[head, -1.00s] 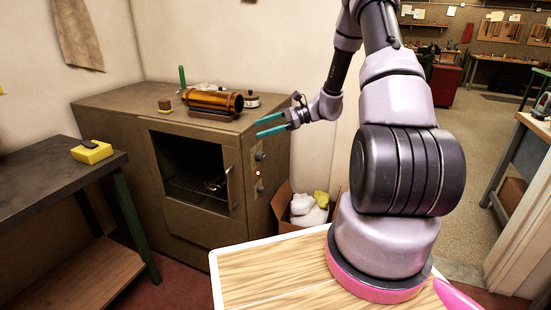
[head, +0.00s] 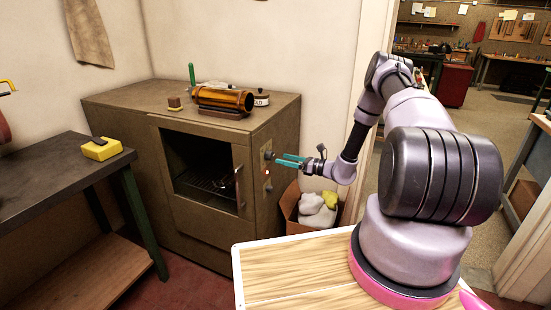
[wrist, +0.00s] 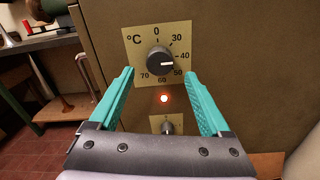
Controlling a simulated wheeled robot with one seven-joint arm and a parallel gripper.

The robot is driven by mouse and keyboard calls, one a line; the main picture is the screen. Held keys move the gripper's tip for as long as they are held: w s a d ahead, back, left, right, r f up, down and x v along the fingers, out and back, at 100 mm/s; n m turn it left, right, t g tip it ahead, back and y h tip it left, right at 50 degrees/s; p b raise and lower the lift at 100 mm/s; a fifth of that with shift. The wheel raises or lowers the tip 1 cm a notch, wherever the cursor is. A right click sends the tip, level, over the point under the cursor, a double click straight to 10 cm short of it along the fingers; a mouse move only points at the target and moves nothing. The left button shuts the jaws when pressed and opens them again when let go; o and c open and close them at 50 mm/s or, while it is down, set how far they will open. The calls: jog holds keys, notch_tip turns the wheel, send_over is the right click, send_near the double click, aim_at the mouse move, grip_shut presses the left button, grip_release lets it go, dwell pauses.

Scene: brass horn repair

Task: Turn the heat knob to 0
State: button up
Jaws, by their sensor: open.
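The heat knob (wrist: 160,60) is a dark round knob on a pale square plate marked °C, with 0 at the top and 30 to 70 running clockwise. Its white mark points right, at about 40 to 50. In the head view the knob (head: 267,154) is on the right side of the brown oven (head: 205,225). My gripper (wrist: 158,75) is open and empty. Its teal fingers point at the panel, their tips to the left and right just below the knob, apart from it. It also shows in the head view (head: 278,158).
A lit red lamp (wrist: 164,98) and a second, smaller knob (wrist: 167,127) are below the dial. A handle (head: 239,188) is on the oven front. An amber cylinder (head: 222,98) lies on top. A cardboard box (head: 290,205) stands beside the oven.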

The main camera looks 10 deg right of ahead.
aim_at(273, 156)
jog(key=shift+x, duration=2.55)
grip_shut()
